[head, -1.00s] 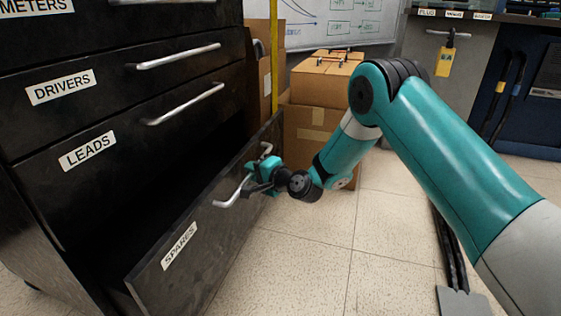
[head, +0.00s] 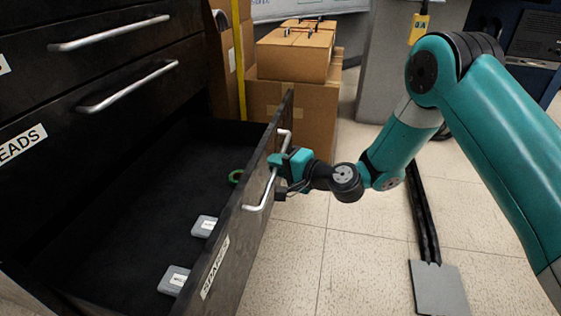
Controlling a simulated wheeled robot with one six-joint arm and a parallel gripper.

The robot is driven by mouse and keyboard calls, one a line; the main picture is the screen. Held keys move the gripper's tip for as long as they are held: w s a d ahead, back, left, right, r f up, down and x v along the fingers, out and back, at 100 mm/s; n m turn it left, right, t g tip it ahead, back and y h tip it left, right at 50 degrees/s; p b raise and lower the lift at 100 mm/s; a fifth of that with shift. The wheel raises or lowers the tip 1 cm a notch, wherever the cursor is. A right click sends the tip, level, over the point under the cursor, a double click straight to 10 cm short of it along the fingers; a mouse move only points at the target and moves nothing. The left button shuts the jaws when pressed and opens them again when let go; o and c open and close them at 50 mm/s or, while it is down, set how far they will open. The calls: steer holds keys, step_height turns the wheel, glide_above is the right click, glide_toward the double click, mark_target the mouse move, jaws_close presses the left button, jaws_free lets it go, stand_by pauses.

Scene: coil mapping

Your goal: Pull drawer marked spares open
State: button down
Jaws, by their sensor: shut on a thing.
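The black drawer marked SPARES (head: 232,240) is the lowest one in the cabinet and stands well out from it. Its inside shows. Its label (head: 214,268) is at the near end of the front. A silver bar handle (head: 259,203) is fixed on the drawer front. My teal gripper (head: 281,170) is shut on this handle, from the right side. The fingertips are partly hidden by the gripper body.
The drawer marked LEADS (head: 110,105) above is shut, with its own bar handle. Cardboard boxes (head: 295,75) stand behind the open drawer's far end. A grey plate (head: 438,288) with black strips lies on the floor at right. Tiled floor between is clear.

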steer(key=shift+s+a, duration=0.15)
steer(key=shift+s, duration=0.05)
steer(key=c, duration=1.1)
jaws_free()
steer(key=shift+c, duration=0.2)
steer(key=shift+w, duration=0.1)
steer(key=b+v, duration=0.4)
steer(key=v, duration=1.3)
steer(key=shift+d+b, duration=0.25)
steer(key=shift+b, duration=0.15)
